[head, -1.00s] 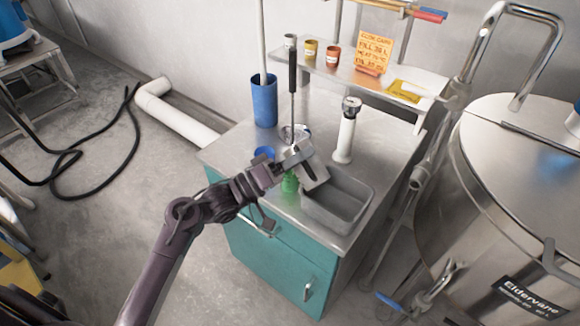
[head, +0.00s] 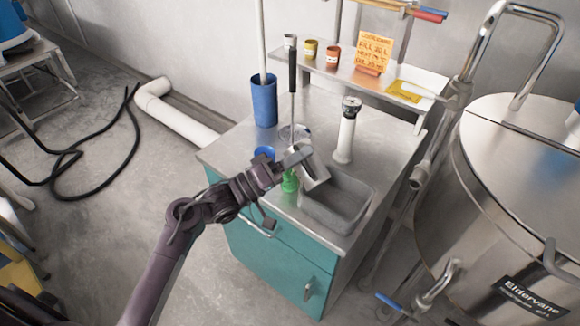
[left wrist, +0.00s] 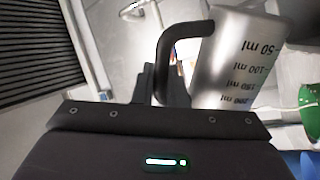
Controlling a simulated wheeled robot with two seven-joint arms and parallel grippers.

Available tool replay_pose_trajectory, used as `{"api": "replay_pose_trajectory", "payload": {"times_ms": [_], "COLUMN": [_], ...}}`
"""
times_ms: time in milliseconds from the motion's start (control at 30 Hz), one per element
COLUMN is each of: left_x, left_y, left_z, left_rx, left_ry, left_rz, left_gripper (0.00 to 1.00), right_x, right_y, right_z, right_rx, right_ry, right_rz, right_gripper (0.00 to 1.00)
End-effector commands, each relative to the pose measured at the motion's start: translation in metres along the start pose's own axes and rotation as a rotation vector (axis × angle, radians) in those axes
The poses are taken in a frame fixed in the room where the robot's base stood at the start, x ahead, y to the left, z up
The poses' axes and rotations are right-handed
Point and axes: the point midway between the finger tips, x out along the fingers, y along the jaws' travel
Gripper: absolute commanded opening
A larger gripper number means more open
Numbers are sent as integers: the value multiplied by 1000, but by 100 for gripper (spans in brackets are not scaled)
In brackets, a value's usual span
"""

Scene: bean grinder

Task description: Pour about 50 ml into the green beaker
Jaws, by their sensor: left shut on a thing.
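My left gripper (head: 296,158) is shut on a metal measuring jug (head: 316,172) and holds it tilted above the worktop, beside the sink. In the left wrist view the jug (left wrist: 240,60) shows its black handle and printed ml marks. The green beaker (head: 290,183) stands on the worktop just below and left of the jug, partly hidden by my gripper. A green thing at the right edge of the left wrist view (left wrist: 309,105) looks like the same beaker. The jug's contents and any stream are not visible. My right gripper is out of view.
A blue beaker (head: 264,153) stands close left of the green one. A tall blue cylinder (head: 264,102) and a long-handled ladle (head: 292,75) are behind. The grey sink (head: 340,204) and a white post (head: 345,138) are to the right. A shelf (head: 340,70) holds small cups.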

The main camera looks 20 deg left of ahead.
Motion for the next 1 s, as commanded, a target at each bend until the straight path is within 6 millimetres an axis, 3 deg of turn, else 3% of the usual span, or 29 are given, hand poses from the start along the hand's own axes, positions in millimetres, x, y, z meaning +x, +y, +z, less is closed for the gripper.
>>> {"api": "replay_pose_trajectory", "payload": {"times_ms": [1000], "left_x": [-3], "left_y": [3], "left_z": [3], "left_rx": [-50], "left_ry": [20], "left_rz": [9], "left_gripper": [0], "right_x": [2], "right_y": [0], "right_z": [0], "right_rx": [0], "right_ry": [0], "right_rz": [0], "right_gripper": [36]}}
